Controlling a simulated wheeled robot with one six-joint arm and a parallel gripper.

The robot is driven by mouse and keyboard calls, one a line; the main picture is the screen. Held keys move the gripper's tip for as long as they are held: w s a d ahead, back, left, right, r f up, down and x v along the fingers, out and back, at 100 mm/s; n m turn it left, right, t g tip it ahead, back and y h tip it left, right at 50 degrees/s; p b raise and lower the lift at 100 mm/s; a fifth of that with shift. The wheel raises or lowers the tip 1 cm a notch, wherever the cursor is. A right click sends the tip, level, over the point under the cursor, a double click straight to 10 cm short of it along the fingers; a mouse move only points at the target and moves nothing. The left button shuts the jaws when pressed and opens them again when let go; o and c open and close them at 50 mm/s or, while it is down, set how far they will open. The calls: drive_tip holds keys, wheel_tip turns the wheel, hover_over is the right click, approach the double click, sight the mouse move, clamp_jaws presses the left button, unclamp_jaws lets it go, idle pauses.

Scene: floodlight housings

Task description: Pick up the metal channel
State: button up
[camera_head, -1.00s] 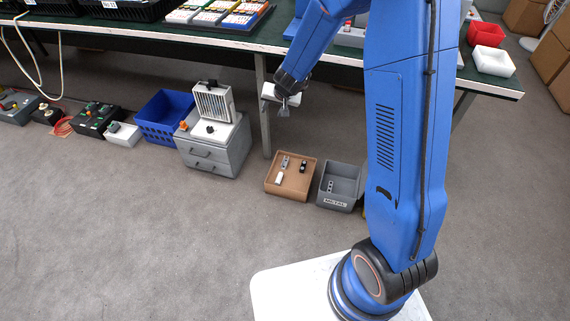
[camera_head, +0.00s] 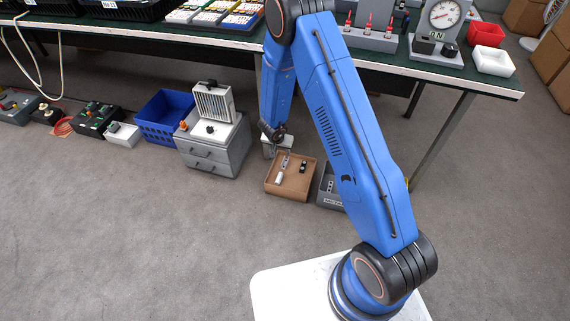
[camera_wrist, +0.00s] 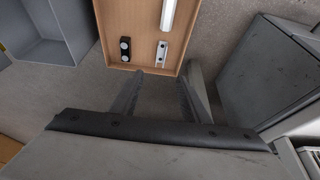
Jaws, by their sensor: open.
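The metal channel, a small silver piece with dark holes, lies in the brown tray (camera_head: 274,192) on the floor. In the wrist view the metal channel (camera_wrist: 161,53) is near the tray's close edge. A white bar (camera_wrist: 169,14) and a black piece (camera_wrist: 125,49) lie beside it in the tray. My gripper (camera_wrist: 165,73) is open and empty. In the wrist view its fingertips are just short of the channel, near the tray edge. In the head view my gripper (camera_head: 287,151) is at the tray's back edge, partly covering the channel.
A grey bin (camera_head: 330,201) marked METAL stands right of the tray, partly hidden by my arm. A grey drawer cabinet (camera_head: 216,152) stands close on the left, with a blue crate (camera_head: 165,120) beyond. The green table (camera_head: 375,61) overhangs behind. The floor in front is clear.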

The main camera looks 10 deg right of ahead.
sight(285, 162)
drive_tip(key=x, duration=1.7)
drive_tip(key=shift+a, duration=0.1)
drive_tip(key=shift+r, duration=0.1)
clamp_jaws()
